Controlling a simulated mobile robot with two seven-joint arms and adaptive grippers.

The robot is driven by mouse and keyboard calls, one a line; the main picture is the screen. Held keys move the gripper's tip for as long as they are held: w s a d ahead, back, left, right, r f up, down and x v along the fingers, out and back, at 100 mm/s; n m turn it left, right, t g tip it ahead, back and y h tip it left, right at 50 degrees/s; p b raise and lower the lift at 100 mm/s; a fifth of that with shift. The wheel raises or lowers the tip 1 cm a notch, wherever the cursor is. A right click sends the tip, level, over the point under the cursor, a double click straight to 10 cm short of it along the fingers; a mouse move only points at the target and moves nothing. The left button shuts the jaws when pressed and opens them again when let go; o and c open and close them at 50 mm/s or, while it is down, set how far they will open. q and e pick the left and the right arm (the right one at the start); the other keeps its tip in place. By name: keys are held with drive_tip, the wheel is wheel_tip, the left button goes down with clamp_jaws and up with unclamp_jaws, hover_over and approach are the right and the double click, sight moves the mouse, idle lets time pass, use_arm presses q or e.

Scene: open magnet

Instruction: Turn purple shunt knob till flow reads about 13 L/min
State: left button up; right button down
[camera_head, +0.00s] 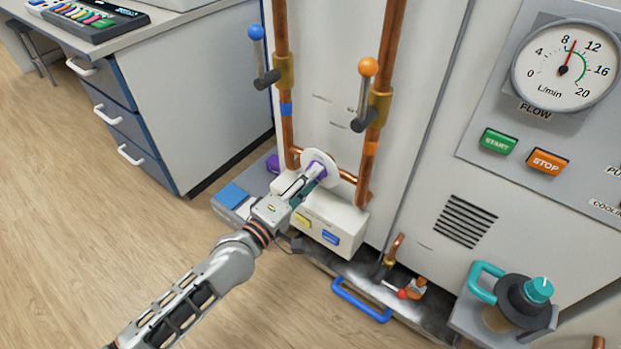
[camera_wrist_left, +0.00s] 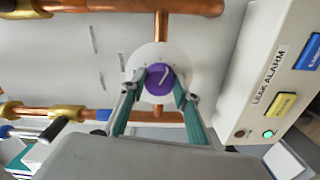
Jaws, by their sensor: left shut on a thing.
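The purple shunt knob (camera_wrist_left: 159,79) sits on a round white plate (camera_wrist_left: 143,56), with a pale pointer mark across its face. The copper pipe meets this plate. My left gripper (camera_wrist_left: 160,85) has one finger on each side of the knob and is shut on it. In the head view my left gripper (camera_head: 313,174) reaches the white plate (camera_head: 331,161) low on the cabinet and hides most of the knob. The flow gauge (camera_head: 565,68) is at the upper right. Its red needle points between 8 and 12, nearer 8, at roughly 9 L/min. My right gripper is in neither view.
The leak alarm box (camera_head: 346,217) stands close beside the gripper; its green lamp (camera_wrist_left: 268,134) is lit. Copper pipes with a blue-knobbed lever (camera_head: 257,33) and an orange-knobbed lever (camera_head: 368,67) rise above. A blue handle (camera_head: 361,301) lies below. Open floor lies left.

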use_arm(q)
drive_tip(key=shift+m, duration=0.8)
drive_tip(key=o, duration=1.1)
drive_tip(key=shift+s, duration=0.1)
drive_tip(key=v, duration=1.2)
